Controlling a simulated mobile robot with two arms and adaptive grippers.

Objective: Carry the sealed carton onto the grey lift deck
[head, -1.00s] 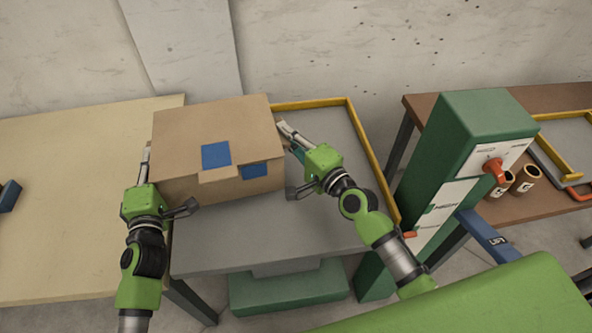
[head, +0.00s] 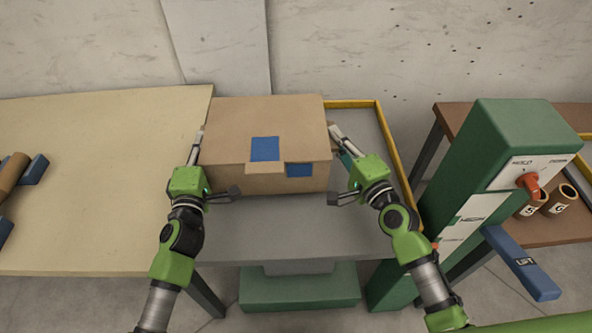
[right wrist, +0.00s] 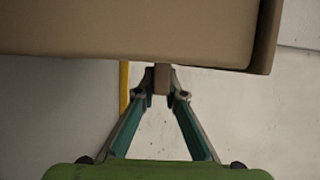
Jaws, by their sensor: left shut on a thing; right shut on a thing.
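The sealed brown carton (head: 265,125) has blue labels on its top and front. It is held between my two grippers, over the grey lift deck (head: 290,235). Whether its underside touches the deck cannot be told. My left gripper (head: 199,135) is at the carton's left side, its grip partly hidden. My right gripper (head: 335,132) is at the right side; in the right wrist view its fingers (right wrist: 162,80) are closed on a small brown tab at the carton's edge (right wrist: 130,35).
A yellow rail (head: 398,155) edges the deck's back and right. A green cabinet (head: 490,160) with a red knob (head: 529,184) and a blue lever (head: 522,263) stands to the right. A beige table (head: 90,190) lies left. Bare deck shows in front of the carton.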

